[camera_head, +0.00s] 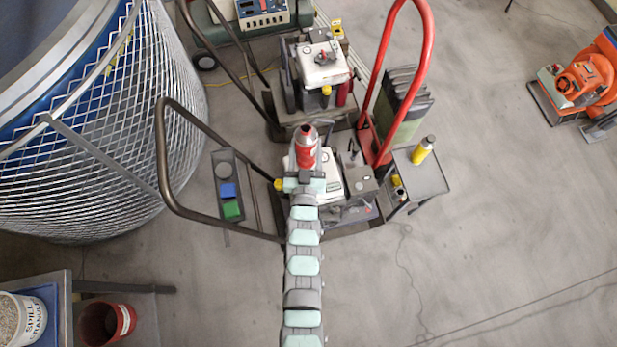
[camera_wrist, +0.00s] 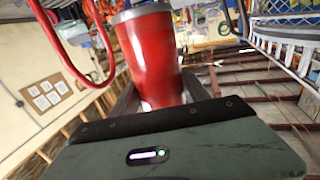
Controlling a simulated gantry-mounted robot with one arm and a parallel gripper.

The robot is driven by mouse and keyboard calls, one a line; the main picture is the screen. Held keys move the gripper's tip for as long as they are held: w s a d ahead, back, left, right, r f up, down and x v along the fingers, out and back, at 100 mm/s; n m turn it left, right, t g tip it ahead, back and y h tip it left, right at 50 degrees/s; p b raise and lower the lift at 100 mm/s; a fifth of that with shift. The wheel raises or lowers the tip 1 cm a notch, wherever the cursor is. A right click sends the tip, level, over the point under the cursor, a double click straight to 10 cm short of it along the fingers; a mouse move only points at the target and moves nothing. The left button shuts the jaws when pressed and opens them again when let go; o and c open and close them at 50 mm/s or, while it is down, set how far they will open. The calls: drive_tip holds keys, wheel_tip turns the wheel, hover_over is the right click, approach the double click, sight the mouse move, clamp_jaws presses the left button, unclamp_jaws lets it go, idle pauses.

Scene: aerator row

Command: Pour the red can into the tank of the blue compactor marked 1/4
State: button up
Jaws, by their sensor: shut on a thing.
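My gripper (camera_head: 304,180) is shut on the red can (camera_head: 306,150), which has a grey top. In the head view the can is over a machine with a white engine cover (camera_head: 328,188) and a dark loop handle; my arm hides part of this machine. The wrist view shows the red can (camera_wrist: 155,62) between the fingers of my gripper (camera_wrist: 158,98), with its top end away from the palm. A second white-topped engine machine (camera_head: 322,62) stands behind. I cannot make out a blue body or a 1/4 mark on either machine, nor an open tank.
A red hand truck (camera_head: 424,45) stands close on the right, beside a grey cart (camera_head: 432,182) with a yellow bottle (camera_head: 423,150). A large mesh cage (camera_head: 110,150) fills the left. An orange machine (camera_head: 583,80) is far right.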

drive_tip(key=w+a+f+b, duration=0.2)
drive_tip(key=f+b, duration=0.5)
drive_tip(key=f, duration=0.3)
drive_tip(key=w+a+f+b, duration=0.3)
drive_tip(key=f+b, duration=0.3)
drive_tip(key=f, duration=0.4)
drive_tip(key=w+a+f+y+b, duration=0.1)
drive_tip(key=w+a+f+b, duration=0.1)
drive_tip(key=f+b, duration=0.5)
wheel_tip(320, 180, down, 4)
drive_tip(key=shift+w+a+r+n+b, duration=0.25)
drive_tip(key=shift+w+a+n+b, duration=0.1)
drive_tip(key=shift+w, duration=0.2)
drive_tip(key=shift+r+m, duration=0.1)
drive_tip(key=shift+m, duration=0.35)
